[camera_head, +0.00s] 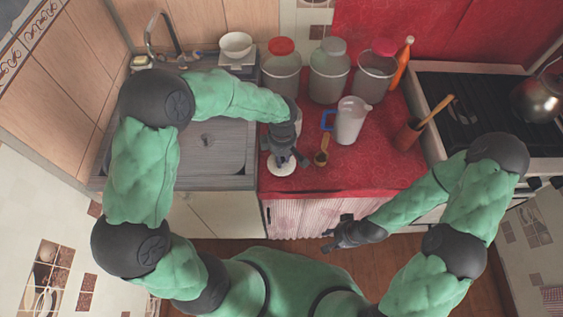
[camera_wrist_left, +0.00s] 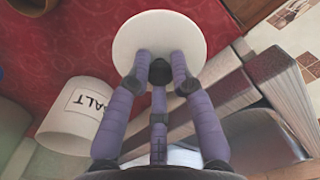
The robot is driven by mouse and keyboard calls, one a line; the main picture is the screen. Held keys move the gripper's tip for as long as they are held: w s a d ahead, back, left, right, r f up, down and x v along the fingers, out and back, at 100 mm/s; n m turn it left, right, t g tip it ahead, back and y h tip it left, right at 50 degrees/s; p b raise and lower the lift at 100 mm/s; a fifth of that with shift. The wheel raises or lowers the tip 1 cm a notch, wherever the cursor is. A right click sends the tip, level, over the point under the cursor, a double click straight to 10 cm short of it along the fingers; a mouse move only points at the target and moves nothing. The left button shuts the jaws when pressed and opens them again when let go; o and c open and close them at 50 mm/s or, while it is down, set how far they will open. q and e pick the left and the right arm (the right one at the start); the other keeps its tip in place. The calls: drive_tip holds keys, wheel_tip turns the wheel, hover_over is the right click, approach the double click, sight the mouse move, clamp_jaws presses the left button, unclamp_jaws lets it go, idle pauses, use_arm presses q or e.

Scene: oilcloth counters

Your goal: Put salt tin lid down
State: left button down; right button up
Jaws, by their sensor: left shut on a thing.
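The salt tin lid is a flat white disc (camera_head: 281,170) at the front left of the red counter (camera_head: 300,183). My left gripper (camera_head: 282,157) is over it and shut on it; in the left wrist view its fingers meet on the lid (camera_wrist_left: 160,25). I cannot tell whether the lid touches the counter. The white salt tin (camera_wrist_left: 70,128), with part of its label showing, stands beside the lid in the left wrist view; my arm mostly hides it in the head view. My right gripper (camera_head: 338,233) is low in front of the counter, with its finger opening unclear.
A jug (camera_head: 350,121) with a blue handle and a wooden scoop (camera_head: 321,157) are right of my left gripper. Several lidded canisters (camera_head: 329,72) line the back. The sink (camera_head: 205,145) is left. The counter's front right is clear.

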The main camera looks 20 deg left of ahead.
use_arm(q)
drive_tip(key=f, duration=0.1)
drive_tip(key=f+b, duration=0.1)
drive_tip(key=f, duration=0.2)
drive_tip(key=shift+w, duration=0.3)
drive_tip(key=shift+r, duration=0.15)
drive_tip(key=shift+f+b, duration=0.2)
drive_tip(key=shift+b, duration=0.1)
drive_tip(key=c, duration=1.1)
unclamp_jaws()
drive_tip(key=shift+r, duration=0.1)
drive_tip(key=shift+r+p, duration=0.15)
drive_tip(key=shift+p, duration=0.15)
wheel_tip(320, 180, up, 12)
drive_tip(key=p, duration=0.3)
